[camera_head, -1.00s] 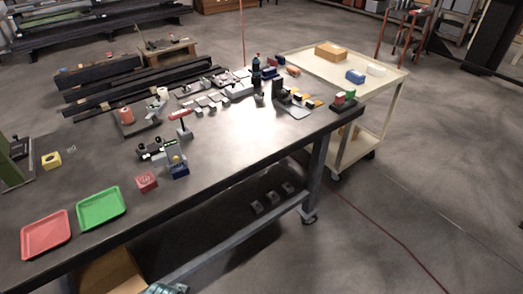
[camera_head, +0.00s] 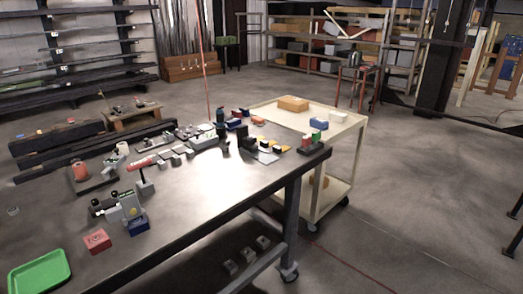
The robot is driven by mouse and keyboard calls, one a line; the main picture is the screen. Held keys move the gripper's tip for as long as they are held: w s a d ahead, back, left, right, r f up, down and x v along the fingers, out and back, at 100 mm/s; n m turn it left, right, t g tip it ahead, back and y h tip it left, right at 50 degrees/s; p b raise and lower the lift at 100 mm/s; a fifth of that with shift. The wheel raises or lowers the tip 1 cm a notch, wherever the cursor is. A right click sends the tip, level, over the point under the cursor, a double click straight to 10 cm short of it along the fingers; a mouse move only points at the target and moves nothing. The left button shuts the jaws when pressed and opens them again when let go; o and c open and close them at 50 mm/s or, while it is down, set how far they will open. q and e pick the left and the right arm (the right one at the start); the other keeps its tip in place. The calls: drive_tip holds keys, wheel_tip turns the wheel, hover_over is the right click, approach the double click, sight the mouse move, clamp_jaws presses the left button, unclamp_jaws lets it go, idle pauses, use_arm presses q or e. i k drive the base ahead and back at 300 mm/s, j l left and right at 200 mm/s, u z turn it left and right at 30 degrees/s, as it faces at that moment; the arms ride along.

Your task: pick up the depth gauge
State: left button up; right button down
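I cannot tell for certain which item is the depth gauge; the things on the dark workbench (camera_head: 205,212) are small in this view. A grey device with black round parts (camera_head: 122,208) stands near the front left of the bench, by a blue block (camera_head: 138,226). Neither of my grippers is in view.
A green tray (camera_head: 40,272) and a red block (camera_head: 97,240) lie at the bench's near left. Several small parts crowd its far end. A cream cart (camera_head: 340,128) stands beyond the bench. Open floor (camera_head: 430,200) lies to the right.

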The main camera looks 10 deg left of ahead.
sight(129, 200)
drive_tip(key=i+j+u, duration=0.1)
drive_tip(key=u, duration=1.1)
drive_tip(key=i+l, duration=0.05)
